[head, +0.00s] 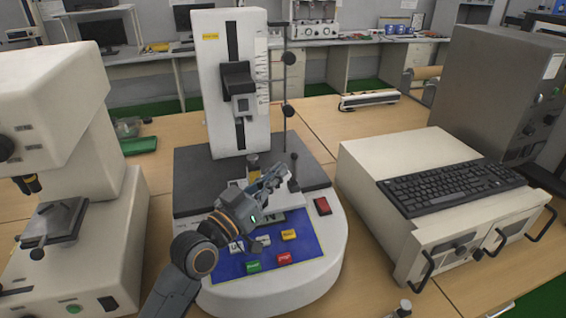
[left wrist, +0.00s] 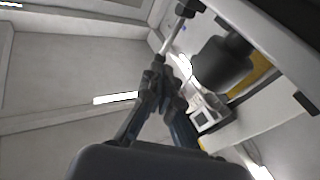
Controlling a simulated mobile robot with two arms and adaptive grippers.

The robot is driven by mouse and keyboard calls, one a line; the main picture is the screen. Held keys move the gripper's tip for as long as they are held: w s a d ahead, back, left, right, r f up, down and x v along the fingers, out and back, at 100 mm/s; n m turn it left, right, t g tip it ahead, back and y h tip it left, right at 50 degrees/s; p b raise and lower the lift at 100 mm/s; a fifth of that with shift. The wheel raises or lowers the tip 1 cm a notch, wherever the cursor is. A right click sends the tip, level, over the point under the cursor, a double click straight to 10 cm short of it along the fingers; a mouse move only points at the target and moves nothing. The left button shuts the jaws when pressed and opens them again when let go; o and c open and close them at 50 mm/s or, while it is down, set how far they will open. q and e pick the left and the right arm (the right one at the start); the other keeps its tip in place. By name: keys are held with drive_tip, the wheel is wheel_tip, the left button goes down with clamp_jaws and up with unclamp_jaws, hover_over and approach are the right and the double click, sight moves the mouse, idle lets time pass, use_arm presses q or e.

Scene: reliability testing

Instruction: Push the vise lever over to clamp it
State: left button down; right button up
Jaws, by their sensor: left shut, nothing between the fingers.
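The vise lever (head: 294,172) is a short dark rod with a black ball knob, standing roughly upright at the front of the tester's dark base plate. The vise is mostly hidden behind my left gripper (head: 279,172). That gripper is shut and empty, reaching in over the control panel, with its fingertips just left of the lever. I cannot tell whether they touch it.
The tester's black head (head: 238,85) and thin rod (head: 285,95) rise behind the vise. A blue button panel (head: 318,235) lies below my gripper. A white machine (head: 110,240) stands at left; a beige box (head: 385,165) with a keyboard (head: 455,187) stands at right.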

sight(294, 168)
use_arm(q)
drive_tip(key=shift+x, duration=1.25)
